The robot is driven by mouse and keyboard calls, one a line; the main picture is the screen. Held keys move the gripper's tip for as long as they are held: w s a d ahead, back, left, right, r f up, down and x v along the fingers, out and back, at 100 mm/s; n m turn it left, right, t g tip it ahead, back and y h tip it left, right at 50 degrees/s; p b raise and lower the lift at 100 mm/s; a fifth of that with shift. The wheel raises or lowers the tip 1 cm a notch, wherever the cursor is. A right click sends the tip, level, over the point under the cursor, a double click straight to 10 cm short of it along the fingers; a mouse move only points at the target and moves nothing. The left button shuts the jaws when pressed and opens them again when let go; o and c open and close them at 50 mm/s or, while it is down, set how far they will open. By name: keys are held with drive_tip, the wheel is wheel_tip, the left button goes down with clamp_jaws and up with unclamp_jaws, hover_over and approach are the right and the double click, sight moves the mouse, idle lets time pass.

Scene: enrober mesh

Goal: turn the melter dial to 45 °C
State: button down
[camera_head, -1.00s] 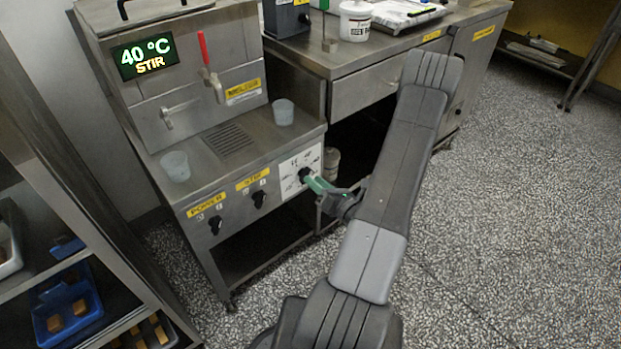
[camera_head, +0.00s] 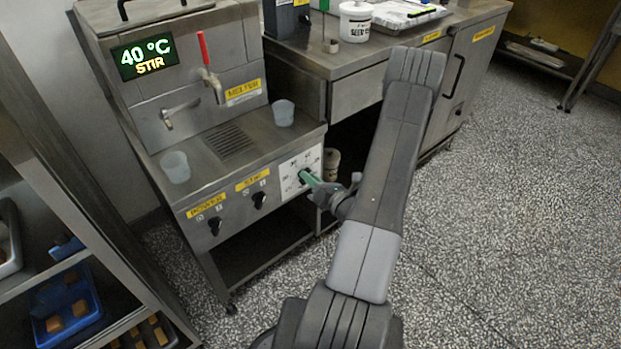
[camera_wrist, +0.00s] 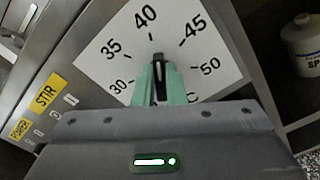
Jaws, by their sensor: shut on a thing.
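The melter (camera_head: 190,100) has a display (camera_head: 145,58) that reads 40 °C with STIR below it. The white dial plate (camera_head: 291,183) is at the right end of its front panel; its scale (camera_wrist: 105,60) shows 30 to 50 in the wrist view. The black dial knob (camera_wrist: 158,70) has a pale mark pointing nearly straight up in the picture, close to the 40 or slightly right of it. My gripper (camera_wrist: 161,88) has green fingers shut on the knob from both sides. It also shows in the head view (camera_head: 308,178), in front of the dial.
The power knob (camera_head: 215,226) and stir knob (camera_head: 259,200) sit left of the dial. Two translucent cups (camera_head: 284,113) (camera_head: 175,167) stand on the melter's ledge. A steel counter (camera_head: 345,60) adjoins on the right, with a white tub (camera_head: 355,22). The speckled floor (camera_head: 500,200) is clear.

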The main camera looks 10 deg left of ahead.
drive_tip(key=shift+w+f+m+p, duration=0.1)
drive_tip(key=shift+m+p, duration=1.4)
drive_tip(key=shift+m, duration=2.3)
drive_tip(key=c, duration=1.5)
unclamp_jaws()
drive_tip(key=shift+d, duration=0.1)
